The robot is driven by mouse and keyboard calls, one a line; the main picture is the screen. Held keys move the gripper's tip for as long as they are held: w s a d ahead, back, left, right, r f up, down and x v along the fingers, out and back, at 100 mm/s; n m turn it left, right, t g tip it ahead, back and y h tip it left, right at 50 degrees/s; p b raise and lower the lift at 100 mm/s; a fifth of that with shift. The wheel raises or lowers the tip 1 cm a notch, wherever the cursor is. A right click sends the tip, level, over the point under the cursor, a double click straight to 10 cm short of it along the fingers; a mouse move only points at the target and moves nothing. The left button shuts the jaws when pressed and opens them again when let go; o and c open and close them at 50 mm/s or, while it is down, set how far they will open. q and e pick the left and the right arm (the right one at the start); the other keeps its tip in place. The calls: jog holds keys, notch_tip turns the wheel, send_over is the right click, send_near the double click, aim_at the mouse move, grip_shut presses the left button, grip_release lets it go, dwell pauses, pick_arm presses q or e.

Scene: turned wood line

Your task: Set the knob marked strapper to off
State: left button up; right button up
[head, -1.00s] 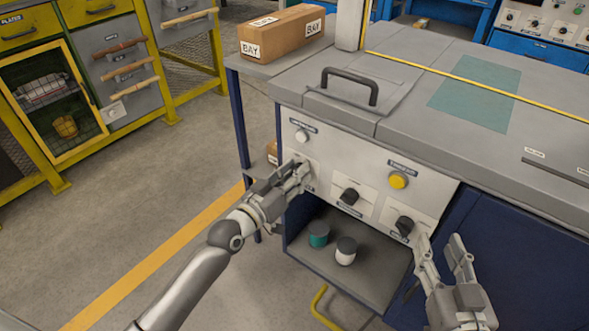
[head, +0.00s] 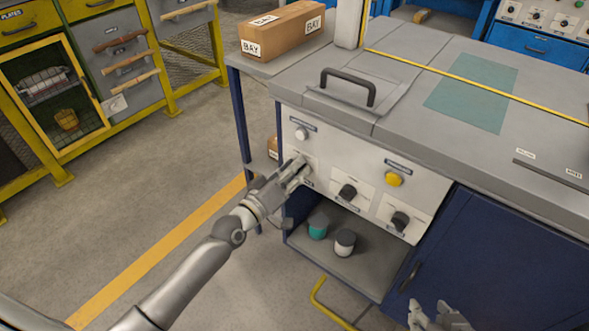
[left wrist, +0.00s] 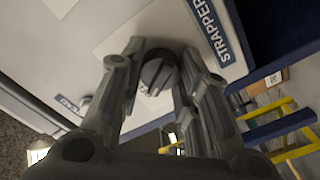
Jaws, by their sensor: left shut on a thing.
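The strapper knob (left wrist: 155,75) is a dark round knob with a pale pointer line, on a light panel with a blue STRAPPER label (left wrist: 210,30) beside it in the left wrist view. My left gripper (left wrist: 157,62) is shut on it, one finger on each side. In the head view, my left gripper (head: 298,169) is at the panel's left knob position and hides the knob. I cannot tell which setting the pointer marks. My right gripper (head: 438,316) is at the bottom edge of the head view, partly cut off, its fingers apart and empty.
The panel also has two black knobs (head: 347,193), (head: 400,221), a yellow button (head: 394,179) and a white button (head: 301,133). An open shelf below holds a teal container (head: 318,227) and a white, dark-topped one (head: 345,242). A dark blue door (head: 490,260) is at right.

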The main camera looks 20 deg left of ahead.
pick_arm(q)
jog(key=shift+a+r, duration=0.1)
jog(key=shift+r, duration=0.1)
jog(key=o, duration=0.9)
jog(key=shift+w, duration=0.1)
jog(key=shift+o, duration=0.6)
jog(key=shift+f, duration=0.1)
jog(key=shift+s, duration=0.2)
jog(key=v, duration=1.1)
jog(key=shift+s, duration=0.35)
